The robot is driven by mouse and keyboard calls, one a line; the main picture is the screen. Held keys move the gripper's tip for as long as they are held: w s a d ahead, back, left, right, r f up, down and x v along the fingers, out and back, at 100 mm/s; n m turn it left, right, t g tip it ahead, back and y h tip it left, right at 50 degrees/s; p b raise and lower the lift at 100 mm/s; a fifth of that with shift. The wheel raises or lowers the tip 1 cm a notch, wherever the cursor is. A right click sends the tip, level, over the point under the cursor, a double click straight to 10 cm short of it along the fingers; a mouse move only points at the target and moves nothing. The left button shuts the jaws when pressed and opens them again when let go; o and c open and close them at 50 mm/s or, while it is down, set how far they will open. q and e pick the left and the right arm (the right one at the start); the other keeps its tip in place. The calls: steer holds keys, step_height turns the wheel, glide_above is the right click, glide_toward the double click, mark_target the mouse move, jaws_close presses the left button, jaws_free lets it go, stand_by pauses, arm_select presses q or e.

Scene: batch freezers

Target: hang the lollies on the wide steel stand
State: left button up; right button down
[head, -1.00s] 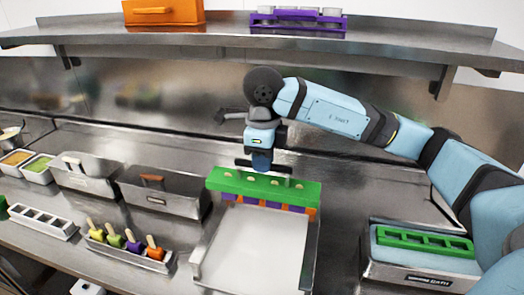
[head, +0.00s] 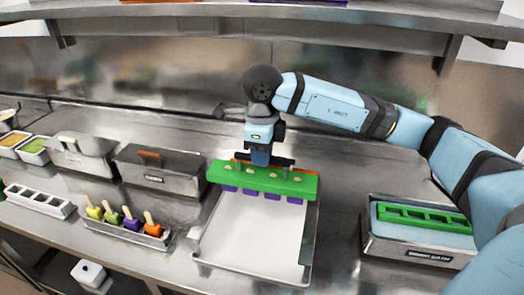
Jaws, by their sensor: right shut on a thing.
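My right gripper (head: 263,160) is shut on a long green bar (head: 262,181). Pale stick ends show along the bar's top, and several purple lollies (head: 248,193) hang in a row below it. The bar is above the back part of a wide steel frame (head: 314,240) with a white floor (head: 250,235), which may be the wide steel stand. An orange edge (head: 240,157) shows just behind the bar; most of it is hidden. I cannot tell whether the bar touches the frame. My left gripper is not in view.
At right, another green bar (head: 424,217) lies on a steel bath (head: 400,246). At left are a steel rack of coloured lollies (head: 124,231), a slotted steel rack (head: 40,201) and lidded steel boxes (head: 160,177).

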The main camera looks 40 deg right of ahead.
mark_target(262, 175)
steer(key=shift+f+b, duration=0.2)
steer(key=shift+b, duration=0.4)
stand_by(1.1)
steer(key=shift+f+b, duration=2.5)
steer(key=shift+f, duration=0.25)
stand_by(1.0)
steer(key=shift+f+b, duration=0.8)
stand_by(0.6)
steer(key=c, duration=1)
jaws_free()
